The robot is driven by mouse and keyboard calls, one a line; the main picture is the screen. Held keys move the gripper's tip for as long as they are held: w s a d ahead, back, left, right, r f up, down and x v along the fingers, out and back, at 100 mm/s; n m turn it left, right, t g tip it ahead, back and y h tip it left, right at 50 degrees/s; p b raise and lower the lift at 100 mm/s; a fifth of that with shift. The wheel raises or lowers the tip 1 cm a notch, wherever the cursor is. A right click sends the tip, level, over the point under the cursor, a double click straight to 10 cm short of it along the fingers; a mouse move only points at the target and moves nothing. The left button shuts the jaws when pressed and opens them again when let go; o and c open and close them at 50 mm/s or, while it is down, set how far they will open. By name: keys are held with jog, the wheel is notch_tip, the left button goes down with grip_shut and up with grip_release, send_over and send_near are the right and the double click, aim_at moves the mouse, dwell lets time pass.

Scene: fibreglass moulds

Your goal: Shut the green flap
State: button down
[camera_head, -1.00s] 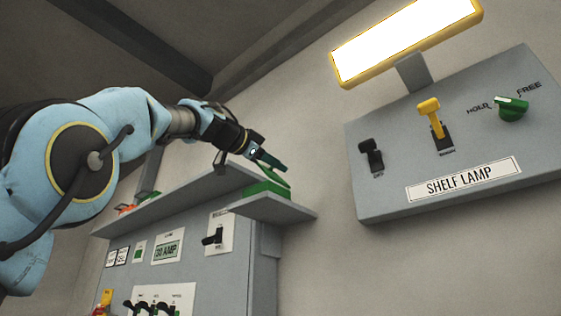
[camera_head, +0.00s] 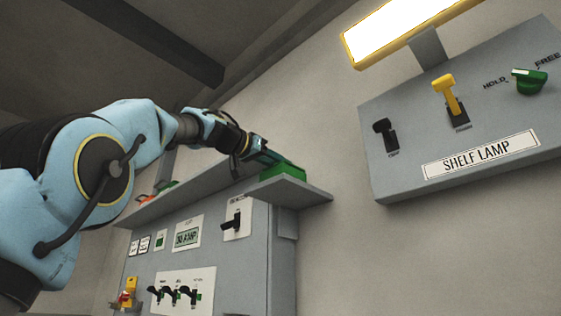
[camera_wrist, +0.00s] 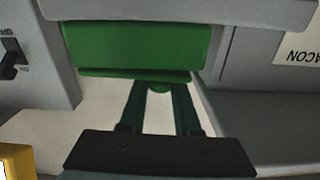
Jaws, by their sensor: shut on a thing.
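The green flap sits on a small green box (camera_head: 285,172) at the right end of the grey shelf in the head view. In the wrist view the flap (camera_wrist: 140,45) shows as a broad green panel with a small rounded tab at its near edge. My gripper (camera_head: 266,156) is at the top of the box, and its dark green fingers (camera_wrist: 158,92) are shut on the tab. The flap lies low over the box. My fingers partly cover it in the head view, so I cannot tell whether it is fully down.
The grey shelf (camera_head: 315,194) tops a cabinet with several switches (camera_head: 172,294) and a 30 AMP label. At right is a SHELF LAMP panel (camera_head: 475,120) with a yellow lever and a green knob, below a lit lamp (camera_head: 405,32). Bare wall lies between the shelf and this panel.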

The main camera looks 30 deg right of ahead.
jog(key=shift+w+f+n, duration=0.15)
jog(key=shift+f+n, duration=0.1)
jog(key=shift+n, duration=0.15)
jog(key=c, duration=0.6)
grip_release()
jog(key=shift+c, duration=0.2)
jog(key=shift+a, duration=0.15)
jog(key=b+v, duration=0.5)
jog(key=v, duration=0.5)
jog(key=shift+a, duration=0.25)
jog(key=shift+a, duration=0.1)
